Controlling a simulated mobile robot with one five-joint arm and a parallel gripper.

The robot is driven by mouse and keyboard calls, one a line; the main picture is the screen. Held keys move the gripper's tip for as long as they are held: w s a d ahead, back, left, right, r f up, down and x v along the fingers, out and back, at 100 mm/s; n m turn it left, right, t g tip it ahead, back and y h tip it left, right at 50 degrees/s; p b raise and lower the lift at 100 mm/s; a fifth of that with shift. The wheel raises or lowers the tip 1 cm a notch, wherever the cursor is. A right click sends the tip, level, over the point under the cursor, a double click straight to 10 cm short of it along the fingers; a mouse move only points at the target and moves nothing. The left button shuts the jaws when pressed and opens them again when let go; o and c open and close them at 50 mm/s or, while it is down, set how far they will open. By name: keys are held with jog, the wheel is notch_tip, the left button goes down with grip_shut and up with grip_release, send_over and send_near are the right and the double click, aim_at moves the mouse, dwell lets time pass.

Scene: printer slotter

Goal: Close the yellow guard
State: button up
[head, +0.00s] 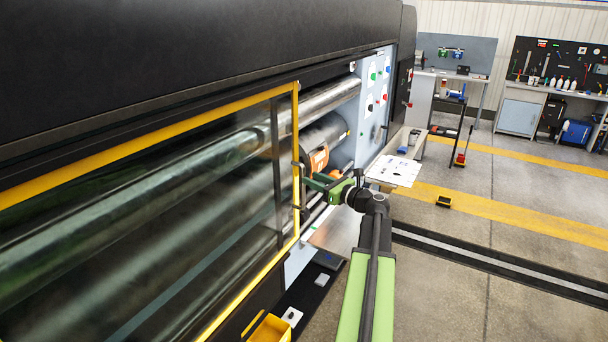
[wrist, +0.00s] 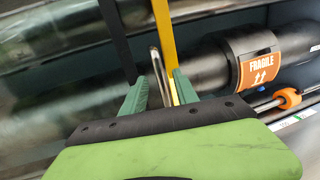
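The yellow guard (head: 297,130) is a clear panel in a yellow frame across the left part of the machine front in the head view. Its right upright stands short of the machine's right side, leaving rollers exposed there. A thin metal handle (wrist: 157,72) runs beside the guard's yellow upright (wrist: 166,35) in the wrist view. My gripper (head: 308,180) is at this upright, about mid-height. In the wrist view its green fingers (wrist: 161,88) are apart, one on each side of the handle. A gap shows beside the left finger; the right finger is close to the yellow upright.
Right of the guard is a roller with an orange FRAGILE label (wrist: 262,68). The floor at right is mostly open.

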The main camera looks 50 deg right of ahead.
aim_at(302, 175)
jog(key=w, duration=0.5)
jog(key=shift+w+a, duration=0.15)
jog(key=shift+w, duration=0.1)
grip_shut()
dwell(0.7)
dwell(0.3)
